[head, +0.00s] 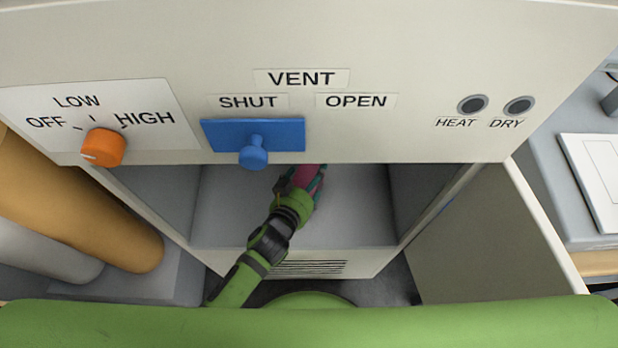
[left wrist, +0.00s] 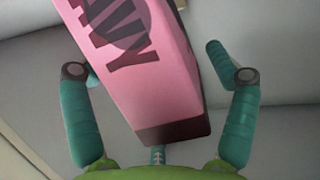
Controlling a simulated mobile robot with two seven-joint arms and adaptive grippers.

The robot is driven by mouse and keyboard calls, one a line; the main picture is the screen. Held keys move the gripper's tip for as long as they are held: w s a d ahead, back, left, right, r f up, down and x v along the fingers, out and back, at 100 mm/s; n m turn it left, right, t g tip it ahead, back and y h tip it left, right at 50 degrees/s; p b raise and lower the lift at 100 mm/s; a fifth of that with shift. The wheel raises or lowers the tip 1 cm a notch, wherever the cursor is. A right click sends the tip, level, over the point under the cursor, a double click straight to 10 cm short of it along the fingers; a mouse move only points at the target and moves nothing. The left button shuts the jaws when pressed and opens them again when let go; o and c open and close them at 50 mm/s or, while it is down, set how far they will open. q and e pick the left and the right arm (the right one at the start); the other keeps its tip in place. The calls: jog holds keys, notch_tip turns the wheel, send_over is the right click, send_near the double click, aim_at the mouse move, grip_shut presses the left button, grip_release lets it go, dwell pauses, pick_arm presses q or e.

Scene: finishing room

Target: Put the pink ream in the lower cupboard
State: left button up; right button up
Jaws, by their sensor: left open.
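The pink ream (head: 308,174) is inside the lower cupboard (head: 352,222), mostly hidden by the cabinet front above and by my left gripper. In the left wrist view the pink ream (left wrist: 165,85) stands between the fingers, tilted in the picture, with dark lettering on its face. My left gripper (head: 303,187) reaches into the cupboard. Its teal fingers are spread, with a visible gap on the ream's right side. The left finger looks close to the ream; I cannot tell whether it touches. My right gripper is not in view.
The cupboard door (head: 492,235) stands open on the right. Above the opening are a blue vent slider (head: 253,140) and an orange knob (head: 102,148). Tan and grey rolls (head: 75,215) lie at the left. A grey worktop (head: 560,185) is at the right.

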pick_arm(q)
jog(key=v, duration=1.2)
jog(key=shift+r, duration=0.1)
